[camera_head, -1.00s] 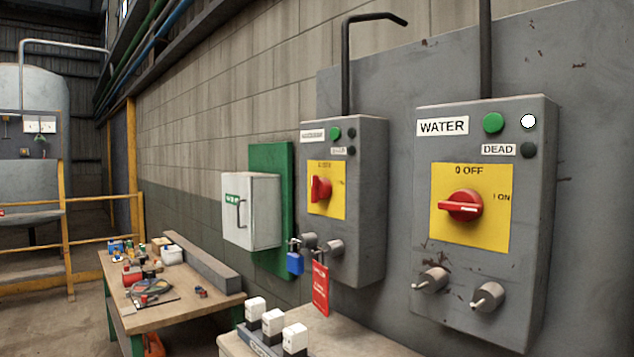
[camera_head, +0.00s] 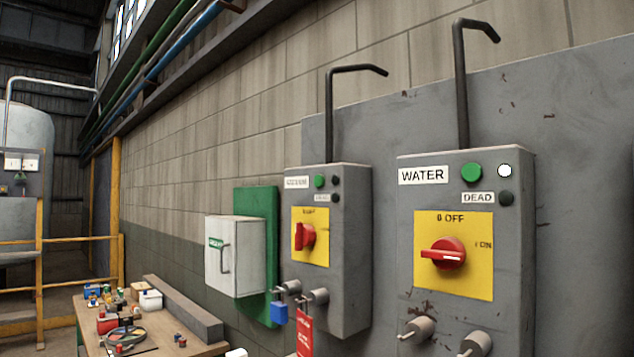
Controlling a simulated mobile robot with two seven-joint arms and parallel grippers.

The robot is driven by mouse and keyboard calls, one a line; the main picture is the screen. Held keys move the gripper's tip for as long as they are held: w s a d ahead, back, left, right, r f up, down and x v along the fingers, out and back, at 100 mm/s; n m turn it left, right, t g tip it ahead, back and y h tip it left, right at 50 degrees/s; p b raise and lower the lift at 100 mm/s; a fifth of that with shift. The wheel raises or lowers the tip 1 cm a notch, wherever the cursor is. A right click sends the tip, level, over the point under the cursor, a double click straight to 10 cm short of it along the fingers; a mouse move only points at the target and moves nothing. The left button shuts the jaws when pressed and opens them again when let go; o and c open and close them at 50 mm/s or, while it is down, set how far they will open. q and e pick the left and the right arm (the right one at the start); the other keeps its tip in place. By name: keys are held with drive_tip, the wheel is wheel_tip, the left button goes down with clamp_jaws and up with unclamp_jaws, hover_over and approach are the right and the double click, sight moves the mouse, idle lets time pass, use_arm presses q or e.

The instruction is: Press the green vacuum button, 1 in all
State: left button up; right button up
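A grey control box (camera_head: 350,250) hangs on the wall left of the water box. Its small label (camera_head: 297,182) is too blurred to read surely but looks like "vacuum". Right of the label is a round green button (camera_head: 320,181), with a dark round lamp (camera_head: 336,181) beside it and another dark one below. A red rotary switch (camera_head: 305,236) sits on the box's yellow plate. A blue padlock (camera_head: 279,312) and a red tag (camera_head: 305,333) hang at its lower part. Neither of my grippers is in view.
The water box (camera_head: 512,260) is nearer, at right, with its own green button (camera_head: 471,173) and a lit white lamp (camera_head: 505,171). A white cabinet (camera_head: 234,258) on a green board is at left. A cluttered workbench (camera_head: 205,350) stands below.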

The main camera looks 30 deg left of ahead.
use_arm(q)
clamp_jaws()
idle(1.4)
